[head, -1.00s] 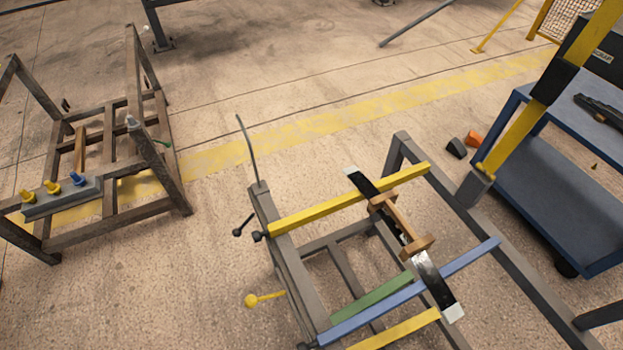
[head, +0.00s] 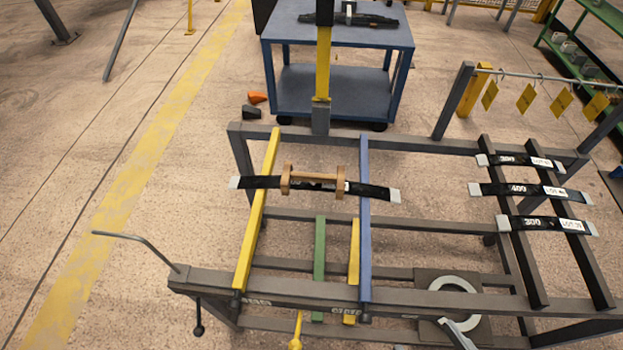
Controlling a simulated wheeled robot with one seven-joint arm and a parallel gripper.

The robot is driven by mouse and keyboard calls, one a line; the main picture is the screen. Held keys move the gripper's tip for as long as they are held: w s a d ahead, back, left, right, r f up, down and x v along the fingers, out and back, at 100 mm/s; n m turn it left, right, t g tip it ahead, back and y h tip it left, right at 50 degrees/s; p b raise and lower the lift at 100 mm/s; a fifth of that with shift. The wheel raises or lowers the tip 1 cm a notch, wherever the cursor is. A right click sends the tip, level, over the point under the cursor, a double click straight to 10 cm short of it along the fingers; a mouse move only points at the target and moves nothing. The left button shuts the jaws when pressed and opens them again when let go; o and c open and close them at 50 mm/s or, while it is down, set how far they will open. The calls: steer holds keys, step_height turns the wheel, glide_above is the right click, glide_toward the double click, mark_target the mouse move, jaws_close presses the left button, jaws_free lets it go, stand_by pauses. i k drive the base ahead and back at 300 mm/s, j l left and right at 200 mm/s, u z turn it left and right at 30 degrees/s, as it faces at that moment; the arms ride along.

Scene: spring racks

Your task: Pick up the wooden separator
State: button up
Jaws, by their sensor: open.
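The wooden separator (head: 313,183) is a light brown piece with two end blocks joined by a bar. It sits on a black leaf spring (head: 260,182) with pale ends. The spring lies across a yellow bar (head: 257,215) and a blue bar (head: 364,220) of a grey metal rack (head: 410,142). My gripper is not in view.
More labelled black springs (head: 530,190) lie on the rack's right side. A blue cart (head: 335,92) stands behind the rack. A bent grey rod (head: 135,243) sticks out at the front left. Floor (head: 110,140) to the left is mostly clear.

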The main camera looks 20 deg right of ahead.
mark_target(288, 174)
steer(key=j+z, duration=0.1)
steer(key=z, duration=0.35)
steer(key=i+j+z, duration=0.1)
steer(key=j+z, duration=0.25)
steer(key=j, duration=0.25)
steer(key=j+z, duration=0.3)
steer(key=j, duration=1.45)
steer(key=j+z, duration=0.15)
steer(key=j, duration=1.05)
